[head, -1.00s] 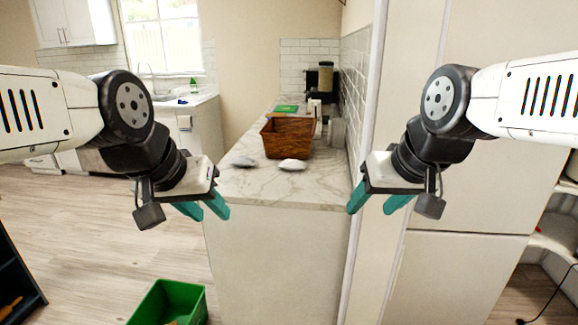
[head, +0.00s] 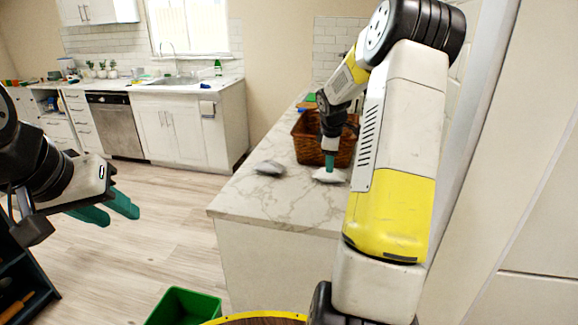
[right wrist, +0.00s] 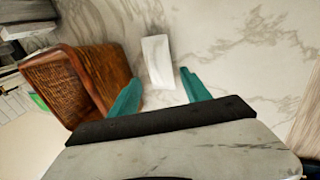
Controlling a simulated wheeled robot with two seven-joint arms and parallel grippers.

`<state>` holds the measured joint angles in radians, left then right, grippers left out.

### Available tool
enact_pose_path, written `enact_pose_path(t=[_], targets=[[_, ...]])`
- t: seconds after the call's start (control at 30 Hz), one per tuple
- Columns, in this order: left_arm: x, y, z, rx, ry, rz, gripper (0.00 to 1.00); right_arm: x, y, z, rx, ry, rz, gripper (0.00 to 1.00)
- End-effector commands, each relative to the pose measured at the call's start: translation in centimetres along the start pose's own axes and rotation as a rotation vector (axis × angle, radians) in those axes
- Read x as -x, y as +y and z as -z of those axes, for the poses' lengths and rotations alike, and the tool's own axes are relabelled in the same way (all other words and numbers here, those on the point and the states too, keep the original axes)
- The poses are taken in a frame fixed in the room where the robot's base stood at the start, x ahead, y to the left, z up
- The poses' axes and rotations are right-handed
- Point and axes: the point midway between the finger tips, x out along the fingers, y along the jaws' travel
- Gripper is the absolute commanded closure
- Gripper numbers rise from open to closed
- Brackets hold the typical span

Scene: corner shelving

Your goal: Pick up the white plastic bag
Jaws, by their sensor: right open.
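The white plastic bag (head: 335,177) lies on the marble counter in front of the wicker basket, small and pale. In the right wrist view the bag (right wrist: 158,60) is a white rectangle ahead of and between the fingertips. My right gripper (right wrist: 160,92) is open around the near end of the bag, with no visible grip on it. In the head view my right gripper (head: 329,162) points down at the bag, and one finger hides part of it. My left gripper (head: 118,210) is open and empty at the left, over the floor.
A greyish bag (head: 269,167) lies left of the white one on the counter (head: 270,205). The wicker basket (head: 307,148) stands behind; in the right wrist view the basket (right wrist: 75,85) is close on the left. A green bin (head: 185,307) is on the floor.

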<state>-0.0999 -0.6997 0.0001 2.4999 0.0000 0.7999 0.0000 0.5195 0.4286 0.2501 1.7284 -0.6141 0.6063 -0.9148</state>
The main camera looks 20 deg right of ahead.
Motion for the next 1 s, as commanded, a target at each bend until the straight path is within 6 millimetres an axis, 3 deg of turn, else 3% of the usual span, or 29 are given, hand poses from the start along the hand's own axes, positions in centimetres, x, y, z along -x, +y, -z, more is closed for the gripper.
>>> enact_pose_path(t=[0.6, 0.9, 1.0], targets=[[0.0, 0.0, 0.0, 0.000, 0.000, 0.000, 0.64, -7.6, 0.1, 0.0, 0.009, -0.001, 0.002, 0.44], [0.0, 0.0, 0.0, 0.000, 0.000, 0.000, 0.64, -8.2, 0.1, 0.0, 0.008, -0.001, 0.001, 0.44], [0.0, 0.0, 0.0, 0.000, 0.000, 0.000, 0.64, -8.2, 0.1, 0.0, 0.008, -0.001, 0.001, 0.62]])
